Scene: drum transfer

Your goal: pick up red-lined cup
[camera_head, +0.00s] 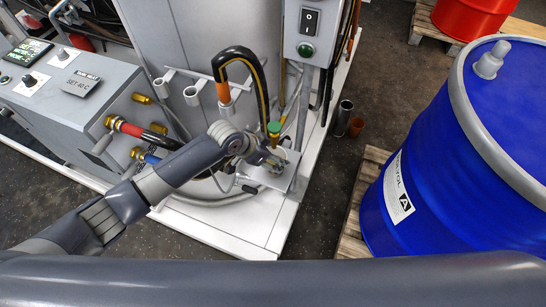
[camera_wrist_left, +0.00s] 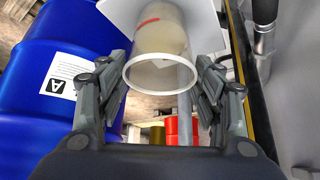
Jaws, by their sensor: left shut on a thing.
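The red-lined cup (camera_wrist_left: 160,52) is a clear cup with a short red line on its wall, seen in the left wrist view with its round white rim toward the camera. Cloudy, pale contents or a pale base show inside it. My left gripper (camera_wrist_left: 162,88) has a finger on each side of the cup and is shut on it. In the head view my left gripper (camera_head: 272,163) is at the small white shelf (camera_head: 268,179), below a green-topped fitting (camera_head: 273,128). The cup is mostly hidden there by the gripper. I cannot tell whether it touches the shelf. My right gripper is out of view.
A blue drum (camera_head: 430,170) stands on a wooden pallet (camera_head: 352,232) at the right. A grey switch box (camera_head: 308,30) is above the shelf. A hose (camera_head: 240,58) loops close behind my gripper. A control cabinet (camera_head: 75,110) stands at the left.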

